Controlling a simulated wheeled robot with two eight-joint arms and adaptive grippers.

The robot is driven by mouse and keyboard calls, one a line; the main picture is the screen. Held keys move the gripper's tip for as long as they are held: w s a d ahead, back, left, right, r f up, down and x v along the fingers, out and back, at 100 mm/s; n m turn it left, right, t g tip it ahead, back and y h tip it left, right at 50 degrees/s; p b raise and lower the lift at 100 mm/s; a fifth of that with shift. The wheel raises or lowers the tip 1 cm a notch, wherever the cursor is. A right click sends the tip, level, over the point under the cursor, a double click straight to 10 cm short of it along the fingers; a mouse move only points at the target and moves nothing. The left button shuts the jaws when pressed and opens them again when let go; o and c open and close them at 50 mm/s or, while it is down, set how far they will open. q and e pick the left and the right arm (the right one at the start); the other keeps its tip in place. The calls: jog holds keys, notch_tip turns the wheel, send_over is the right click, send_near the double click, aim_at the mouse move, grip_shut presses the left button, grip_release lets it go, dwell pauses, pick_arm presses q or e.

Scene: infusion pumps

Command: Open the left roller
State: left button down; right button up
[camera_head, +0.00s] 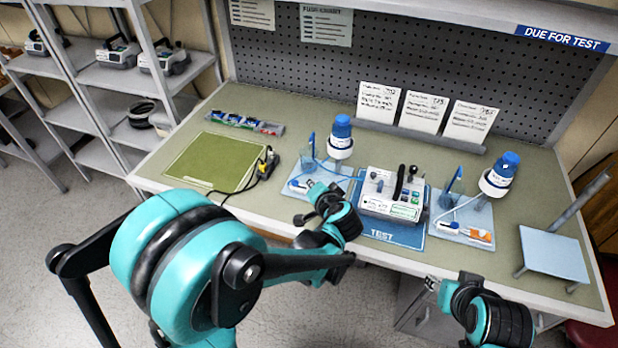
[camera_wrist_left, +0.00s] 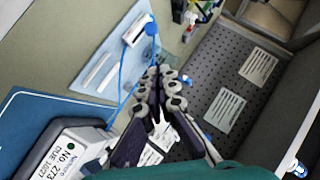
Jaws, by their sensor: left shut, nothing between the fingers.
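The left roller, a small white-and-blue piece (camera_head: 301,186), lies on the left light-blue plate (camera_head: 340,185). In the left wrist view a white block on that plate, joined to blue tubing, appears to be the roller (camera_wrist_left: 138,30). My left gripper (camera_head: 312,206) is at the plate's front edge in the head view, close to the roller. In the left wrist view the left gripper (camera_wrist_left: 166,74) has its fingers together and empty, apart from the white block. My right gripper (camera_head: 435,284) hangs in front of the table; its finger opening is unclear.
The pump (camera_head: 391,207) stands on the blue TEST mat (camera_head: 392,232), right of the left plate. A green mat (camera_head: 216,162) with a black cable lies left. A small stand (camera_head: 553,254) is at right.

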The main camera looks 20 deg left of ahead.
pick_arm(q)
jog(key=v, duration=0.3)
jog(key=shift+s+d+r+p, duration=0.1)
jog(key=shift+d+p, duration=0.1)
jog(key=shift+p, duration=0.1)
jog(key=s+a+r+n+g+h, duration=0.1)
jog(key=s+n+h, duration=0.1)
jog(key=s, duration=0.7)
jog(key=s+r+n+g+h, duration=0.1)
jog(key=s+h, duration=0.3)
jog(key=s, duration=0.5)
jog(key=shift+s+a+n+g+h+b, duration=0.3)
jog(key=shift+a+n+g, duration=0.1)
jog(key=shift+n, duration=0.2)
